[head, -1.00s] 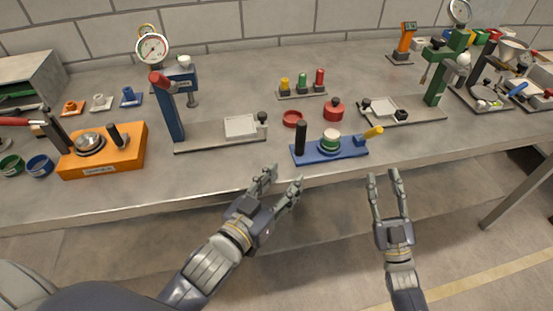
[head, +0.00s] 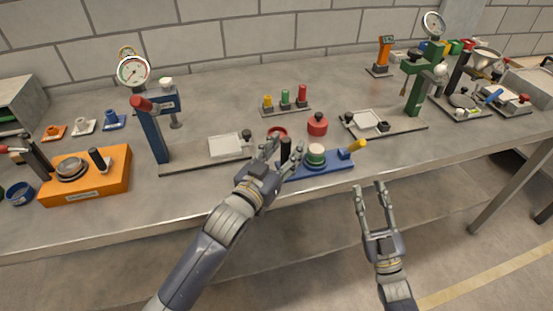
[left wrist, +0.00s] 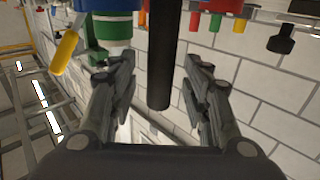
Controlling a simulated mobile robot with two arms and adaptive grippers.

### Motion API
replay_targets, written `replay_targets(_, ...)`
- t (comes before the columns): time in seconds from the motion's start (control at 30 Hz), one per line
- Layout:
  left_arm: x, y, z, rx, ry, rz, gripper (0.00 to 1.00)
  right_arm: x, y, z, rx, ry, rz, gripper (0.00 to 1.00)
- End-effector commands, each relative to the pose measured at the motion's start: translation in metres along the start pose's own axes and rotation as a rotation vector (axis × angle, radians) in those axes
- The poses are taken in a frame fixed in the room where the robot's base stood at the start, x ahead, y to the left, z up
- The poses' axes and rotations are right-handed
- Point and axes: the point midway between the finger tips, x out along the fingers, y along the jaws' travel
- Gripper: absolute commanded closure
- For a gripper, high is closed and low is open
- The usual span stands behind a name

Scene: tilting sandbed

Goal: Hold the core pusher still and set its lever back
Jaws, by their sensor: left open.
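The core pusher (head: 330,165) is a blue base on the bench near its front edge. It carries a black upright post (head: 285,148) at its left end, a green and white round piece (head: 316,154) in the middle and a yellow lever (head: 357,145) slanting up to the right. My left gripper (head: 283,158) is open at the black post. In the left wrist view the post (left wrist: 161,50) shows between the two fingers, with gaps on both sides; the yellow lever (left wrist: 64,52) is at the left. My right gripper (head: 370,187) is open and empty in front of the bench.
A blue press (head: 155,130) with a gauge stands left of the core pusher. A red lidded pot (head: 317,124) and a red ring (head: 277,132) sit just behind it. A green press (head: 413,92) stands back right. An orange block (head: 112,182) is at far left.

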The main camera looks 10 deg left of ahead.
Motion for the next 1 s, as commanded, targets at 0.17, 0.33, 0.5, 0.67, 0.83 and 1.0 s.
replay_targets(0.17, 0.007, 0.000, 0.000, 0.000, 0.000, 0.000, 0.55, 0.000, 0.000, 0.000, 0.000, 0.000, 0.000, 0.67)
replay_targets(0.33, 0.007, 0.000, 0.000, -0.001, 0.000, 0.000, 0.55, 0.000, 0.000, 0.000, 0.000, 0.000, 0.000, 0.67)
replay_targets(0.5, 0.007, 0.000, 0.000, -0.001, 0.000, 0.000, 0.83, 0.000, 0.000, 0.000, 0.000, 0.000, 0.000, 0.67)
replay_targets(0.67, 0.007, 0.000, 0.000, -0.001, -0.001, 0.000, 1.00, 0.000, 0.000, 0.000, 0.000, 0.000, 0.000, 0.67)
replay_targets(0.83, 0.007, 0.000, 0.000, -0.001, -0.001, 0.000, 1.00, 0.002, 0.001, -0.001, 0.003, -0.009, 0.003, 0.62)
replay_targets(1.0, 0.007, 0.000, 0.000, -0.001, -0.001, 0.000, 1.00, 0.013, 0.007, -0.004, 0.030, -0.073, 0.027, 0.62)
